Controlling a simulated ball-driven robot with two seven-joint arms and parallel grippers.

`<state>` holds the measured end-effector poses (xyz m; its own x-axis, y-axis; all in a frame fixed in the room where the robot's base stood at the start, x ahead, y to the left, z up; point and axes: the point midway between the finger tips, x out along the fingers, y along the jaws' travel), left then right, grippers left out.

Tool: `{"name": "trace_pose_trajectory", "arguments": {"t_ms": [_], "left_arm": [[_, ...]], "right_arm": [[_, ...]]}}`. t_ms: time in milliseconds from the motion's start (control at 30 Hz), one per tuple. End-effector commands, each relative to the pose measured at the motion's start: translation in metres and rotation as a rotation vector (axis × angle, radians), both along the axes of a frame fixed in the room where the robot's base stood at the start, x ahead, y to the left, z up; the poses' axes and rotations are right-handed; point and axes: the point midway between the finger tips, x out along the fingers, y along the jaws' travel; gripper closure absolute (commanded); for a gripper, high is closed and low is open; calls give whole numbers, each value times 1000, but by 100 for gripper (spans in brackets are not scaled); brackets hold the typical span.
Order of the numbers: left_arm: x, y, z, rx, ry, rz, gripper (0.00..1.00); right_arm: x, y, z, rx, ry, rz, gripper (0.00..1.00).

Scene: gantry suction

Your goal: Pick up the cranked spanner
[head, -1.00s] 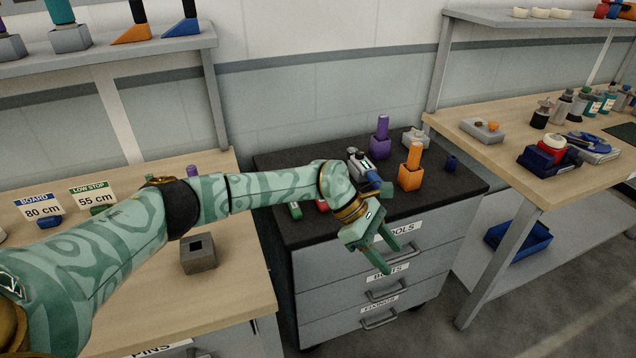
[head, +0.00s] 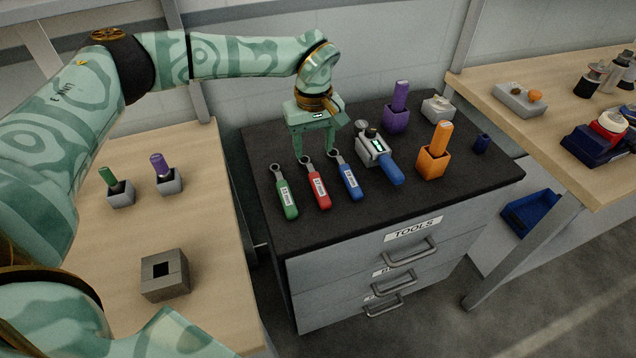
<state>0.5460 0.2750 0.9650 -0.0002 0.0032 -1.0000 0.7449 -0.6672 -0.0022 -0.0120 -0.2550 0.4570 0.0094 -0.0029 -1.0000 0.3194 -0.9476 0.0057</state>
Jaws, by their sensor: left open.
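Three spanners with ring heads lie side by side on the black top of the tool cabinet: one with a green handle (head: 287,201), one with a red handle (head: 319,192) and one with a blue handle (head: 349,183). I cannot tell from this view which one is cranked. My left gripper (head: 314,154) is open and empty, fingers pointing down, above or just behind the heads of the red and blue spanners. It looks apart from them, but the exact height is unclear. My right gripper is not in view.
Right of the spanners lies a grey device with a blue handle (head: 378,156). The cabinet top's front (head: 350,225) is clear.

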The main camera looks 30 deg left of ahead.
Motion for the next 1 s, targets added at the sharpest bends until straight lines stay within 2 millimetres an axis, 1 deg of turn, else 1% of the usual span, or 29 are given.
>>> {"name": "trace_pose_trajectory", "arguments": {"t_ms": [33, 100, 200, 433, 600, 700, 767, 933, 967, 1000], "left_arm": [[0, 0, -17, -1, 5, 0, 49], [0, -1, -31, -2, 4, 2, 49], [0, 0, -45, -2, 3, 2, 49], [0, -2, -59, -2, 1, 1, 49], [-1, -9, -87, -3, 4, 1, 49], [-1, -8, -101, -3, 3, 2, 49], [-1, -8, -104, -3, 1, 2, 49], [-1, -8, -102, -3, -2, 2, 49], [-1, -8, -102, -3, -2, 2, 55], [-1, -8, -102, -3, -2, 2, 66]], "right_arm": [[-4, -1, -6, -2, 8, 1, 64], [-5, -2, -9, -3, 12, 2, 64], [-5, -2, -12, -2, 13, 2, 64], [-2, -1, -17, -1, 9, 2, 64], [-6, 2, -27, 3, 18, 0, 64], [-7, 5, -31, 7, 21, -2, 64], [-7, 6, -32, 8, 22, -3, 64], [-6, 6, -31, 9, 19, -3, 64], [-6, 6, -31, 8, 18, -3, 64], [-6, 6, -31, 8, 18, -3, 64]]}}
